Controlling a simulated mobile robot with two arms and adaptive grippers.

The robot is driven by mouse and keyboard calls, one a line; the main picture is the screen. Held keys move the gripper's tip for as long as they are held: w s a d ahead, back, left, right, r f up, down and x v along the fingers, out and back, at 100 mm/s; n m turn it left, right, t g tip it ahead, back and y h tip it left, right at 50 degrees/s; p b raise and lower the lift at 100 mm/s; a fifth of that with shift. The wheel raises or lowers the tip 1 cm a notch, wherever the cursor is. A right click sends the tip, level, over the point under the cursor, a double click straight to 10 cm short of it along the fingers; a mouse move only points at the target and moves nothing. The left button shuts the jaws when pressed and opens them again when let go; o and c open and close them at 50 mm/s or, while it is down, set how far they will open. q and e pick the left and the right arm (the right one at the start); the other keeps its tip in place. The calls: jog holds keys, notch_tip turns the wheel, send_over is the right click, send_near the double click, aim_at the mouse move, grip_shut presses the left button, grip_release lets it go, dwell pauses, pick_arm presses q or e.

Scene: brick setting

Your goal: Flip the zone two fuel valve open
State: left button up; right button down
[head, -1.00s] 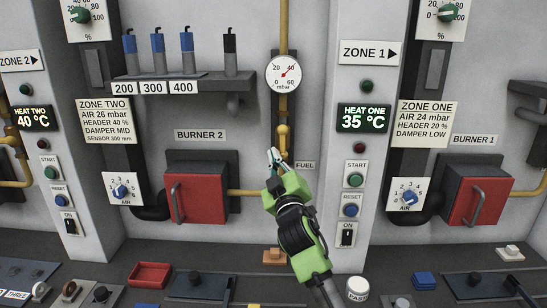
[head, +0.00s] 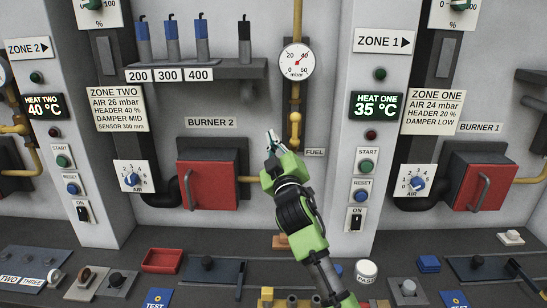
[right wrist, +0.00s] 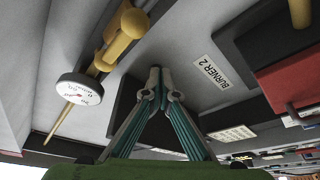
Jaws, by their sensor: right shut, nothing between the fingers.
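The zone two fuel valve (head: 294,128) is a yellow fitting on the vertical yellow pipe below the round gauge, beside the FUEL label (head: 314,152). Its handle appears to lie along the pipe. In the right wrist view the valve (right wrist: 122,35) shows at upper left, with a rounded yellow knob. My right gripper (head: 271,138) is shut and empty, just left of the valve in the head view, apart from it. In the right wrist view its fingertips (right wrist: 160,75) meet to the right of the valve. My arm hides the pipe's lower part. My left gripper is out of view.
The pressure gauge (head: 295,60) sits above the valve; it also shows in the right wrist view (right wrist: 80,90). The red Burner 2 box (head: 207,185) is left of my gripper. A shelf (head: 195,72) with probes is above left. The Zone 1 pillar (head: 378,120) stands right.

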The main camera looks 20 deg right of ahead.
pick_arm(q)
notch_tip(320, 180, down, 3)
jog(key=b, duration=0.2)
jog(key=shift+b, duration=0.35)
pick_arm(e)
jog(key=d+r+v, duration=0.1)
jog(key=v, duration=0.8)
jog(key=shift+s+d, duration=0.2)
jog(key=shift+s, duration=0.35)
jog(key=shift+a, duration=0.1)
